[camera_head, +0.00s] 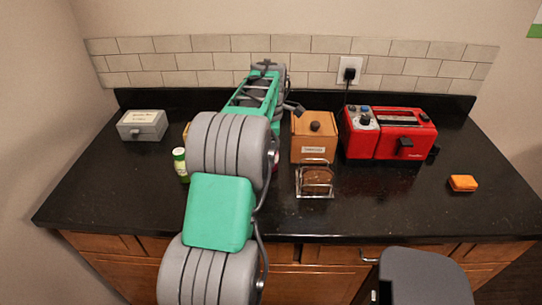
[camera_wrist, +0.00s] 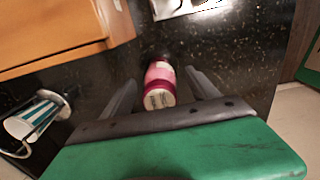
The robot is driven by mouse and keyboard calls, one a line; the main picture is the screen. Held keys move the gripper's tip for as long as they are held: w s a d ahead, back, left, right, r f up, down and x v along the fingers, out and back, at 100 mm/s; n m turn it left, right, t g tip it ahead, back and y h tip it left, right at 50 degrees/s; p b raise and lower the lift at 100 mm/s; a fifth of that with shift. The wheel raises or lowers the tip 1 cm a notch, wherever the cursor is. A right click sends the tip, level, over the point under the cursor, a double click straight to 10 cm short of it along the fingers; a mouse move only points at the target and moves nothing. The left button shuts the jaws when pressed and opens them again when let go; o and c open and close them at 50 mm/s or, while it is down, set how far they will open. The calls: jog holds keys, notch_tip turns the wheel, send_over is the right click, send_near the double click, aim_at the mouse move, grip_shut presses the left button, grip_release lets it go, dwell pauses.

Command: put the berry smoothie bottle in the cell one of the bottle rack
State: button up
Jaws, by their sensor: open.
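A bottle with a pink-magenta label (camera_wrist: 160,75), which looks like the berry smoothie bottle, shows in the wrist view. It has a dark red part at one end and a pale end towards me. My gripper (camera_wrist: 161,78) is open, with one finger on each side of the bottle and visible gaps beside it. In the head view my arm hides the gripper and most of the bottle. I cannot make out the bottle rack clearly in either view.
A wooden box (camera_head: 315,140) stands right of my arm, behind a wire rack with toast (camera_head: 316,192). The front right counter is clear.

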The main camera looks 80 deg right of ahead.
jog(key=shift+c, duration=0.3)
grip_shut()
dwell(0.3)
